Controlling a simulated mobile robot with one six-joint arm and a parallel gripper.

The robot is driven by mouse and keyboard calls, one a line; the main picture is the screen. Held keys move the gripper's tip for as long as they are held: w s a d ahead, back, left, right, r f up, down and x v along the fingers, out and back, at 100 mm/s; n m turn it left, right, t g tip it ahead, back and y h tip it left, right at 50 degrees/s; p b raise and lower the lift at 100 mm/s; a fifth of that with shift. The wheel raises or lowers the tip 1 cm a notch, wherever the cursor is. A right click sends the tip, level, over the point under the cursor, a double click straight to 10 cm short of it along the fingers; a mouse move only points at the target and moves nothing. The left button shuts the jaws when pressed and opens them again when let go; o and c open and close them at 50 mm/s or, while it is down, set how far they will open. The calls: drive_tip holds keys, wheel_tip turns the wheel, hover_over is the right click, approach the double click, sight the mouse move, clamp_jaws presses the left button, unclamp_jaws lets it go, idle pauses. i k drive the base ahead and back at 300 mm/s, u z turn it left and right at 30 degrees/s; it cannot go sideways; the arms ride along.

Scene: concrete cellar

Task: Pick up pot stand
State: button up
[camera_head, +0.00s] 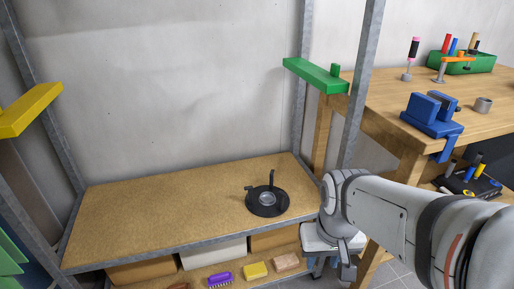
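A black round pot stand (267,202) with upright prongs sits on the tan shelf board (160,215), near its right end. It looks upright, with a lighter grey centre. My arm reaches in from the lower right, and its wrist bends down just right of the shelf. My gripper (345,272) is low beside the shelf's right front corner, to the right of the pot stand and apart from it. The gripper is small and partly hidden by the wrist, so its finger opening is unclear.
Grey metal posts (362,80) frame the shelf. A green bar (316,75) and a yellow bar (28,110) jut out above it. Below are bins, a purple brush (219,280) and a yellow block (255,270). A workbench (385,95) with a blue vise (432,115) stands right. The shelf's left is clear.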

sight(270, 201)
drive_tip(key=i, duration=0.85)
drive_tip(key=z, duration=0.05)
